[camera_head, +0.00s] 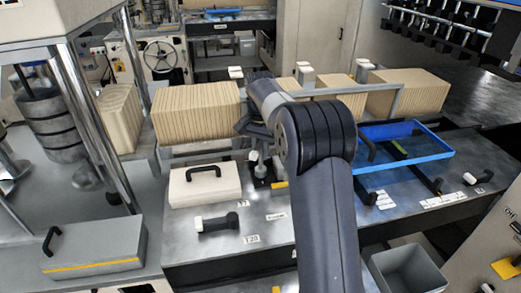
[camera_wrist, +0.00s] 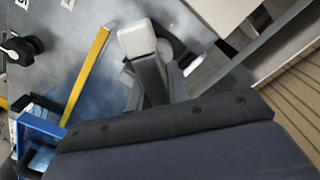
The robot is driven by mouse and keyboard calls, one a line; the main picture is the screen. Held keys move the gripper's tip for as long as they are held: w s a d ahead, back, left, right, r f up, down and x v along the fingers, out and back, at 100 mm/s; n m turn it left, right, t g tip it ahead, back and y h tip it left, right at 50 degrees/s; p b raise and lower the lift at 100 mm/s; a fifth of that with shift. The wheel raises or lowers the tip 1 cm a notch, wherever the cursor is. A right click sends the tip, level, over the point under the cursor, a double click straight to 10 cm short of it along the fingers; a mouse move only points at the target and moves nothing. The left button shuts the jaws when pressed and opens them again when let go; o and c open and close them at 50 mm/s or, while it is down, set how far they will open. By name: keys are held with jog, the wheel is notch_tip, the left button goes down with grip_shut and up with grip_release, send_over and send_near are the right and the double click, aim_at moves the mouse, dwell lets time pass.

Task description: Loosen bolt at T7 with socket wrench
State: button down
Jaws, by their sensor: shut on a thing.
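My gripper (camera_head: 254,130) is low over the grey bench, just behind a small upright fixture (camera_head: 260,170) with a pale knob and dark base. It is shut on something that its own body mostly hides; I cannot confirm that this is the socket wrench. In the wrist view a grey bar with a whitish end (camera_wrist: 137,38) shows just beyond my gripper's dark housing. A small label reading T7 (camera_head: 242,204) is on the bench in front of the fixture. The bolt itself is not clearly visible, and contact with it cannot be told.
A pale box (camera_head: 205,188) with a black handle is left of the fixture. A black tool with a white end (camera_head: 217,222) lies by the T23 label (camera_head: 252,239). A blue tray (camera_head: 428,157) is at right. Corrugated stacks (camera_head: 197,112) stand behind; a grey bin (camera_head: 405,270) stands in front.

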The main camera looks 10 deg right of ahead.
dwell(0.3)
jog(key=shift+n, duration=1.3)
jog(key=shift+n, duration=1.2)
jog(key=shift+r+n, duration=0.1)
jog(key=shift+n, duration=1)
